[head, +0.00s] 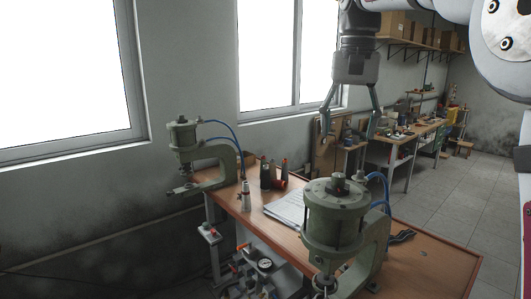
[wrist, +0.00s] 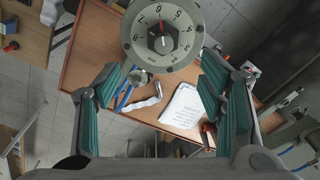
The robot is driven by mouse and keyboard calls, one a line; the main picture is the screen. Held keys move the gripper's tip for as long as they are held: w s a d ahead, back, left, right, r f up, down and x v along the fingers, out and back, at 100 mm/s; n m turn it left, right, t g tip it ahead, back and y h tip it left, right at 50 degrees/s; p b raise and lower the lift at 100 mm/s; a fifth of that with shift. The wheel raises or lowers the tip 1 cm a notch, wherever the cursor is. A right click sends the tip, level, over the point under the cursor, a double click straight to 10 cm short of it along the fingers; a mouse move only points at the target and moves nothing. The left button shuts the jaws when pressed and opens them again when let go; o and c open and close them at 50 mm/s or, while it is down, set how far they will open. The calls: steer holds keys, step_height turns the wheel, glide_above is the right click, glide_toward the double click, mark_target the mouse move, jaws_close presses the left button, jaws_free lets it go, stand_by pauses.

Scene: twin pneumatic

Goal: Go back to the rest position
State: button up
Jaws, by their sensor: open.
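My gripper (head: 348,133) hangs from my arm in the upper right of the head view, fingers pointing down. It is open and empty, apart from everything, above and behind the near press. In the wrist view its two green-padded fingers (wrist: 163,115) are spread wide. Between and beyond them lie the bench top and the round numbered dial (wrist: 163,35) of a press.
A wooden bench (head: 440,262) carries a large green pneumatic press (head: 335,215) in front and a second press (head: 187,145) farther left. Bottles (head: 266,174) and a paper pad (head: 287,207) lie between them. Shelves with boxes (head: 393,23) line the back wall. The tiled floor (head: 440,200) at right is clear.

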steer(key=s+f+n+t+b, duration=0.1)
steer(key=s+f+n+t, duration=0.1)
steer(key=s+f, duration=0.6)
steer(key=s+f+n+t, duration=0.2)
steer(key=s+f, duration=0.6)
steer(key=s, duration=0.8)
steer(key=shift+a+f+n+t+b, duration=0.3)
steer(key=shift+a+f+t+b, duration=0.1)
steer(key=shift+t, duration=0.1)
steer(key=shift+r, duration=0.1)
